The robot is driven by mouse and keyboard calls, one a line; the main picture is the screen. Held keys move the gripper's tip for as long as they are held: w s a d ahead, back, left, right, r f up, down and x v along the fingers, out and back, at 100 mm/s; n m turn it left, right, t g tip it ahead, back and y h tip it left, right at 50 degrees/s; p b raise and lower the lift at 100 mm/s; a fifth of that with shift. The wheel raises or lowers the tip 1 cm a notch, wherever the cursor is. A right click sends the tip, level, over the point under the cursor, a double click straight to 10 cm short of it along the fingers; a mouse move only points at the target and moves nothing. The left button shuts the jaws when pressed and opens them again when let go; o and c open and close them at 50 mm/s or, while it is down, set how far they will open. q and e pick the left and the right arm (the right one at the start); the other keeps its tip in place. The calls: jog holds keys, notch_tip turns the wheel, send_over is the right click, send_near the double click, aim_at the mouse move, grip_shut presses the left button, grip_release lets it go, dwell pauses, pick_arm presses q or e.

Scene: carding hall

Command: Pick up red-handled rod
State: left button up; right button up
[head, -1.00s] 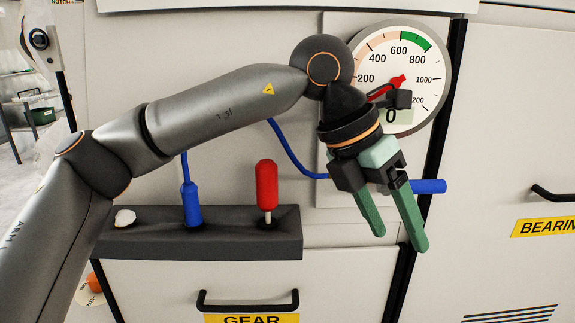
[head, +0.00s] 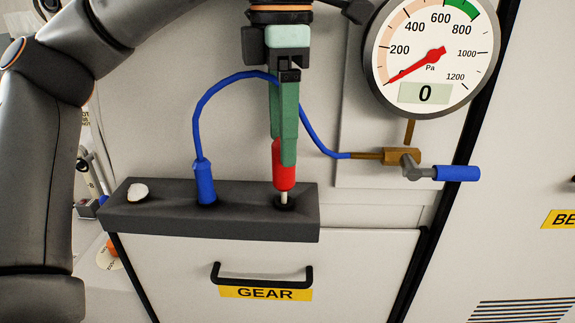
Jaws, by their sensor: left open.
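The red-handled rod (head: 284,176) stands upright in a hole of the dark grey holder ledge (head: 240,226), near its right end. A short pale shaft shows below the red handle. My left gripper (head: 283,155) points down from above, with its green fingers at the upper part of the red handle. The fingers are open, and the near one hides part of the handle's top. I cannot tell whether they touch it. My right gripper is not in view.
A blue plug (head: 205,183) stands in the ledge, its blue hose looping behind my gripper to a brass fitting (head: 402,156). A blue-handled valve (head: 455,173) and a pressure gauge (head: 430,55) are at the right. A white lump (head: 138,192) lies on the ledge. A drawer handle (head: 262,280) sits below.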

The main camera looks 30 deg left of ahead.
aim_at(284, 185)
pick_arm(q)
jog(key=shift+w+f, duration=0.15)
jog(key=shift+f, duration=2.5)
grip_shut()
